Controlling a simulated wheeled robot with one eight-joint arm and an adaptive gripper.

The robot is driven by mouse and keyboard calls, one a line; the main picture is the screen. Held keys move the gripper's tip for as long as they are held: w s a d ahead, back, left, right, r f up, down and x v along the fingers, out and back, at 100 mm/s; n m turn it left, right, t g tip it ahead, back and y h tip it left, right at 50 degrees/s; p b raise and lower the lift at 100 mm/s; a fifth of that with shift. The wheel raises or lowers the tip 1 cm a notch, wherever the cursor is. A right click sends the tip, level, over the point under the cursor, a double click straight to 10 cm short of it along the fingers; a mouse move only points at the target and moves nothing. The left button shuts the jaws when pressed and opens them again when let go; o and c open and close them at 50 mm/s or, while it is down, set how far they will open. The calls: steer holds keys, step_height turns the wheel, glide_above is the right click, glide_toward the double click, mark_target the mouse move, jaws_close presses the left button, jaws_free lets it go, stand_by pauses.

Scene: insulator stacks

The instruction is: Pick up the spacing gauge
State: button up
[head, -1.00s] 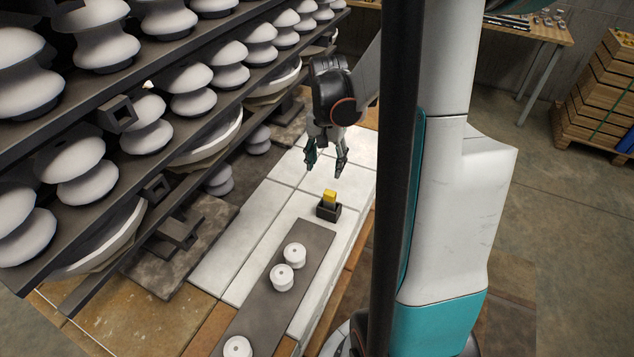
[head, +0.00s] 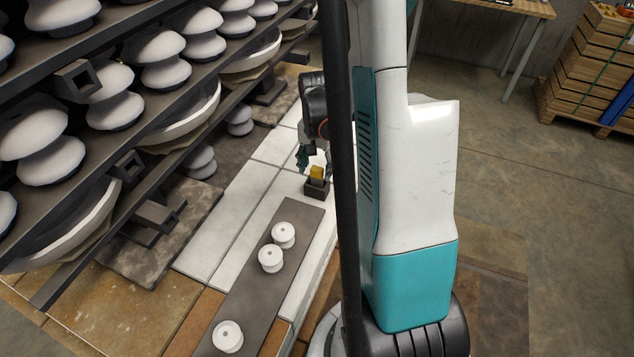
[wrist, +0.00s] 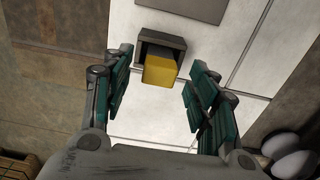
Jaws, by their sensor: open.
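The spacing gauge is a small yellow block (head: 317,173) standing in a dark open holder (head: 316,189) on the white tiled bench. In the wrist view the yellow gauge (wrist: 160,70) sticks up out of the dark holder (wrist: 163,44). My gripper (wrist: 158,88) is open, with one teal-padded finger on each side of the gauge in that view. No contact shows. In the head view my gripper (head: 314,162) is low, just behind the gauge, and its right finger is mostly hidden by my own column and arm.
A dark strip (head: 262,290) with several white spools (head: 283,235) lies in front of the holder. Shelves of stacked white insulators (head: 110,95) overhang the bench's left side. White tiles (head: 245,200) beside the strip are bare.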

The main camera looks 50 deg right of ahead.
mark_target(317, 181)
step_height(317, 181, down, 3)
steer(key=shift+r+b, duration=0.1)
steer(key=shift+b, duration=0.25)
steer(key=shift+c, duration=0.3)
steer(key=c, duration=1.1)
steer(key=shift+r, duration=0.15)
steer(key=shift+c, duration=0.2)
